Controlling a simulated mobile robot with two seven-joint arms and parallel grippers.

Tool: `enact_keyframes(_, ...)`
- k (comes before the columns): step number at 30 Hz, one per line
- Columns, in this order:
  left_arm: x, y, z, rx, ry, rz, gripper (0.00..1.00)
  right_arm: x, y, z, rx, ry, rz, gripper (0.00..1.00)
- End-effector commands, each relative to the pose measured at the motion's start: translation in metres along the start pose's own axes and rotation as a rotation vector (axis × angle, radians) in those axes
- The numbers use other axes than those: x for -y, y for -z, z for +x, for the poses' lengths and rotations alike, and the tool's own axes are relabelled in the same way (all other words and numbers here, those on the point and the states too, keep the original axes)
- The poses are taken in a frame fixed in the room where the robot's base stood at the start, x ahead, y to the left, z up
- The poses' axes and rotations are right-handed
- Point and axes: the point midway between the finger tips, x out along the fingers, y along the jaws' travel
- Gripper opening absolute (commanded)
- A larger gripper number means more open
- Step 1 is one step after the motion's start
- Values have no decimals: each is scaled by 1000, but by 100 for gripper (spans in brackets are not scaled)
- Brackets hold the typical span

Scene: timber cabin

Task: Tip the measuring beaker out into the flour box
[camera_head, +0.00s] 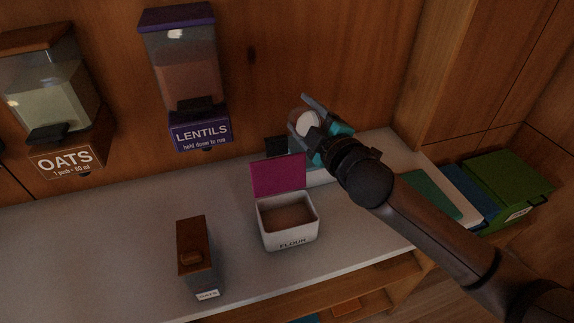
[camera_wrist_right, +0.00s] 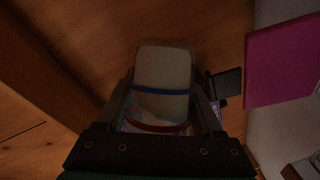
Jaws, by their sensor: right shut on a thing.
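The measuring beaker (camera_head: 306,122) is a small clear vessel with pale contents. My right gripper (camera_head: 300,115) is shut on it and holds it above the counter, behind and slightly right of the flour box. In the right wrist view the beaker (camera_wrist_right: 165,65) sits between the fingers (camera_wrist_right: 163,108), with a blue band and a red band showing. Its exact tilt is hard to tell. The lid also shows in the right wrist view (camera_wrist_right: 282,62). My left gripper is not in view.
A brown-lidded oats box (camera_head: 195,252) stands left of the flour box. OATS (camera_head: 45,90) and LENTILS (camera_head: 183,75) dispensers hang on the wall. A dark block (camera_head: 276,147) is behind the magenta lid. A green box (camera_head: 508,178) stands at right. The left counter (camera_head: 90,245) is clear.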

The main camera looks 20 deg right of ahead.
Motion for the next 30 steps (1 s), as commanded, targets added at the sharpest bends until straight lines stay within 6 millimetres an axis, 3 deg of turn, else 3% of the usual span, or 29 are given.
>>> enact_keyframes(30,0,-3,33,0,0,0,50,7,-2,0,-19,-53,-128,7)
